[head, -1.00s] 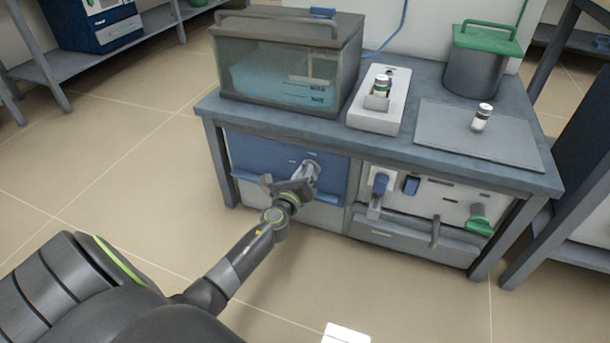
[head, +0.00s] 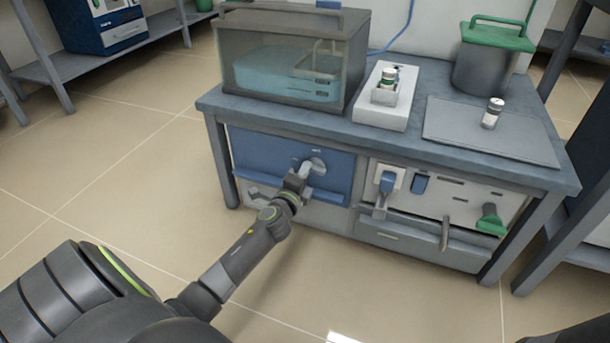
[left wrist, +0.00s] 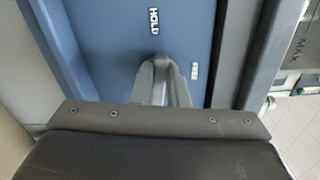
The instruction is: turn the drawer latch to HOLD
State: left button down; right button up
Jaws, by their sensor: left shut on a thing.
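The drawer latch (head: 317,165) is a light grey round knob with a short handle on the blue drawer front (head: 252,150), under the left part of the bench. My left gripper (head: 299,177) is shut on the latch handle, which points down and left from the knob in the head view. In the left wrist view, the fingers (left wrist: 162,82) close around the handle, hiding most of it. The blue front there bears the label HOLD (left wrist: 153,21) and a second small label (left wrist: 194,70), too small to read. My right gripper is not in view.
A water tank (head: 290,70), a white device (head: 385,105) and a green-lidded pot (head: 490,60) stand on the bench. Right of the blue drawer is a white panel (head: 450,195) with blue and green handles. The floor in front is clear.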

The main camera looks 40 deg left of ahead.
pick_arm(q)
jog(key=shift+f+n+b, duration=0.2)
jog(key=shift+n+b, duration=0.1)
jog(key=shift+n, duration=0.6)
jog(key=c, duration=1.4)
grip_release()
jog(key=shift+c, duration=0.2)
jog(key=shift+s, duration=0.15)
jog(key=p+v, duration=0.1)
jog(key=v, duration=1.6)
jog(key=shift+p, duration=0.35)
jog(key=shift+d+r, duration=0.15)
